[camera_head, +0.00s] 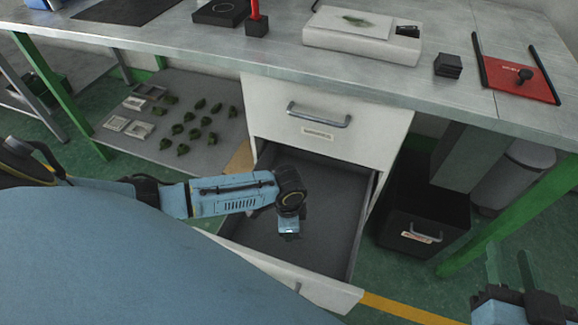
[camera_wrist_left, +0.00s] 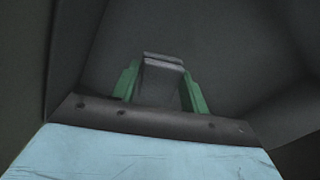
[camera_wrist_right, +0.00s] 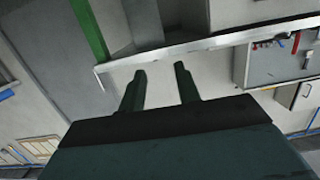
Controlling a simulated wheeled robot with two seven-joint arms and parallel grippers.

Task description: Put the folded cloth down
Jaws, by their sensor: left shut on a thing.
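The folded cloth (camera_wrist_left: 163,72) is a small dark grey bundle in the left wrist view. It sits between the green fingers of my left gripper (camera_wrist_left: 161,88), which is shut on it. In the head view my left arm reaches down into the open lower drawer (camera_head: 262,238), and its fingers and the cloth are hidden beneath the wrist. Dark grey drawer surfaces surround the cloth in the left wrist view; I cannot tell whether it touches the floor. My right gripper (camera_head: 510,266) is open and empty at the lower right, and its parted fingers also show in the right wrist view (camera_wrist_right: 160,86).
A closed white drawer (camera_head: 375,128) is above the open one. The workbench (camera_head: 270,55) holds a white block (camera_head: 350,40), a small black block (camera_head: 448,66) and a red mat (camera_head: 515,82). A black bin (camera_head: 432,205) stands right of the drawers. Several green pieces lie on the lower shelf (camera_head: 215,150).

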